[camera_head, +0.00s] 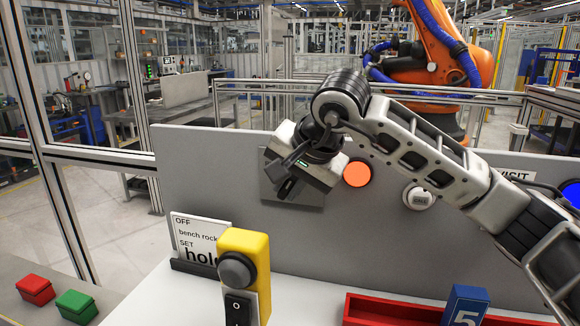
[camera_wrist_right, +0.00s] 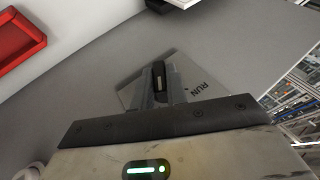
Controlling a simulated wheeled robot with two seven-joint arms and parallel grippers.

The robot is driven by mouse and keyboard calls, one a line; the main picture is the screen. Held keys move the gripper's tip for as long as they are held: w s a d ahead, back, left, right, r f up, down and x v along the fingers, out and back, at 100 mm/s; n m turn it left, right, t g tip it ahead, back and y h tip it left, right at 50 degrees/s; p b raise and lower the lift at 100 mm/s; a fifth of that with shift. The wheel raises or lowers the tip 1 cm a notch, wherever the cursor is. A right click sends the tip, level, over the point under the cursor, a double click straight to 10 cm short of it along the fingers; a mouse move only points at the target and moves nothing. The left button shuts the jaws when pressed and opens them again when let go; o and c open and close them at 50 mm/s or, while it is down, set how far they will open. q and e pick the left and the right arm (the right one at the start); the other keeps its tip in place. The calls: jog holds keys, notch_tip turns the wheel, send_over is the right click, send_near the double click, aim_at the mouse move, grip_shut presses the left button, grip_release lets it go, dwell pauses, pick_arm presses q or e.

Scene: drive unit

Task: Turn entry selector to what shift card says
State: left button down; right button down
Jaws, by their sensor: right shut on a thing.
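The entry selector's grey plate (camera_head: 268,191) is on the upright panel, mostly behind my right gripper (camera_head: 287,186). In the wrist view the plate (camera_wrist_right: 203,80) shows the word "RUN", and the dark selector knob (camera_wrist_right: 159,78) lies between my right fingers (camera_wrist_right: 160,88), which are shut on it. The other plate labels are hidden. My left gripper is not in view.
A yellow box (camera_head: 258,245) with a black knob and rocker switch stands in front of the card. An orange button (camera_head: 357,174) and a white round control (camera_head: 418,197) are right of the gripper. A red tray (camera_head: 390,311) and blue "5" block (camera_head: 465,305) are at front right.

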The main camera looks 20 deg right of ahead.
jog(key=shift+w+a+r+n+g+h+p, duration=0.15)
jog(key=shift+r+n+g+h+p, duration=0.2)
jog(key=shift+g+h+p, duration=0.7)
jog(key=shift+a+f+n+g+h+p, duration=0.2)
jog(key=shift+g+h+p, duration=0.25)
jog(key=shift+h+p, duration=0.6)
jog(key=c, duration=1.4)
grip_release()
jog(key=b+v, duration=0.1)
jog(key=v, duration=1.5)
jog(key=shift+w, duration=0.15)
